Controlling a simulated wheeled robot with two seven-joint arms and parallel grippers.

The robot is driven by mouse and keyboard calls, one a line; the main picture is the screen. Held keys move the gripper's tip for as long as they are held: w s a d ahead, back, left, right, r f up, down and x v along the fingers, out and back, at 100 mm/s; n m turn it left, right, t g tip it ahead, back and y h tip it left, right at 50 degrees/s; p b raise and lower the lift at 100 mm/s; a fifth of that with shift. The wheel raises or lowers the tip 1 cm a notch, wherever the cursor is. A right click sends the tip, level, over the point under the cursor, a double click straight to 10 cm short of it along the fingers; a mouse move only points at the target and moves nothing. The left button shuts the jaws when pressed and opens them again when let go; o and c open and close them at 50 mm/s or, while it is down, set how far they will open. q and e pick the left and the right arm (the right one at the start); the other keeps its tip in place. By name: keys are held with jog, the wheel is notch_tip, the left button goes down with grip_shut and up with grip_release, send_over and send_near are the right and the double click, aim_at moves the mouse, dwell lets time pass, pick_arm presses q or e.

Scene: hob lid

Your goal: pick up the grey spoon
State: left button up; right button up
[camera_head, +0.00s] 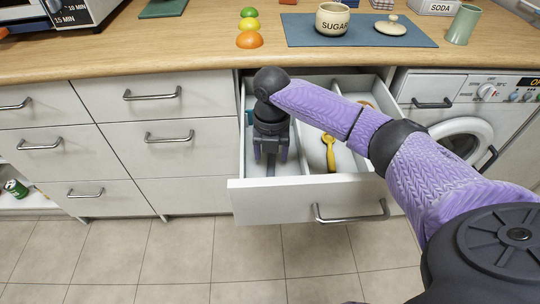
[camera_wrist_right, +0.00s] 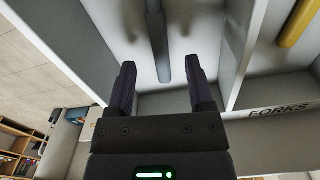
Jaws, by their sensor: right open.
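A grey handle (camera_wrist_right: 157,38), seemingly the grey spoon's, lies in the left compartment of the open drawer (camera_head: 290,203). In the head view a short bit of the grey spoon (camera_head: 270,171) shows below my right gripper (camera_head: 271,156); the rest is hidden. My right gripper points down into that compartment, open and empty. In the right wrist view the handle's end lies between and just beyond the two fingertips (camera_wrist_right: 159,72). I cannot tell the exact height gap. My left gripper is not in view.
A divider (camera_wrist_right: 237,55) separates this compartment from one with a yellow utensil (camera_head: 330,154). A label reading FORKS (camera_wrist_right: 280,111) is on a drawer wall. The counter (camera_head: 180,45) above holds a sugar pot (camera_head: 332,20) on a blue mat (camera_head: 299,32).

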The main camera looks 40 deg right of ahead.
aim_at(271, 164)
notch_tip(271, 164, down, 3)
jog(key=shift+f+b, duration=0.1)
jog(key=shift+b, duration=0.35)
jog(key=shift+r, duration=0.25)
jog(key=shift+c, duration=0.3)
grip_shut()
